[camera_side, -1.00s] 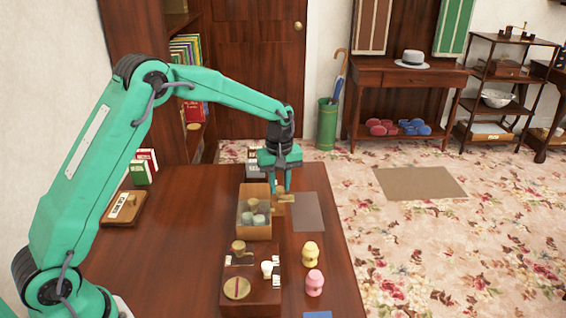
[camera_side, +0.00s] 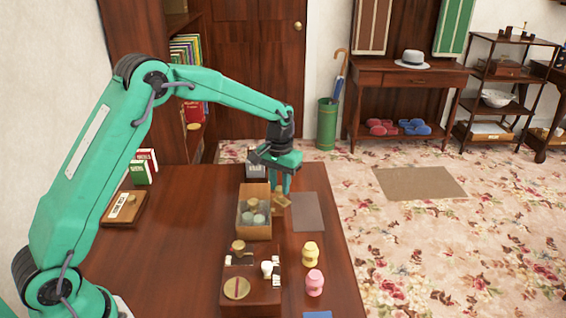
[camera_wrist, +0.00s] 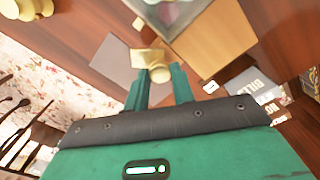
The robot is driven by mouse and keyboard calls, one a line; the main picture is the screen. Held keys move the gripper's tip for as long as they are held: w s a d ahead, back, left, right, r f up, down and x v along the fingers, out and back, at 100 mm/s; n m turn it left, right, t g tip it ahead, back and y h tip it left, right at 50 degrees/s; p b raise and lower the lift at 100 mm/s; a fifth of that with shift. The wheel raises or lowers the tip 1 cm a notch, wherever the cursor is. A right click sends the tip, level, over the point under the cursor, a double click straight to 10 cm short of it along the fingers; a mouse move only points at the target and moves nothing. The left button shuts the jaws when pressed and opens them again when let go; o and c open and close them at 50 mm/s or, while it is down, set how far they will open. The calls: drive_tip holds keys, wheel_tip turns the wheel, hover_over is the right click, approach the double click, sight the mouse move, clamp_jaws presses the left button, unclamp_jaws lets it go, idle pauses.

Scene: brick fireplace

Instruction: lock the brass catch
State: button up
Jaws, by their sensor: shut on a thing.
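The brass catch (camera_side: 282,200) is at the right side of an open wooden box (camera_side: 241,220) on the table. In the wrist view its brass plate (camera_wrist: 146,58) and round knob lie between my fingertips. My gripper (camera_side: 284,190) points down over the catch and is shut on its knob; it also shows in the wrist view (camera_wrist: 159,80). The plate sits at a slant to the box's side. The fingers hide part of the catch in the side view, so its exact seating cannot be told.
A grey mat (camera_side: 308,212) lies right of the box. A wooden board with a brass disc (camera_side: 237,288) is in front, beside yellow (camera_side: 310,254) and pink (camera_side: 314,283) knobbed pieces. Grey boxes stand behind.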

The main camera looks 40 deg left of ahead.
sight(280, 188)
drive_tip(key=m, duration=0.4)
drive_tip(key=shift+m, duration=0.3)
drive_tip(key=m, duration=0.3)
drive_tip(key=shift+m, duration=0.4)
drive_tip(key=shift+r, duration=0.1)
drive_tip(key=o, duration=1)
drive_tip(key=shift+r, duration=3.85)
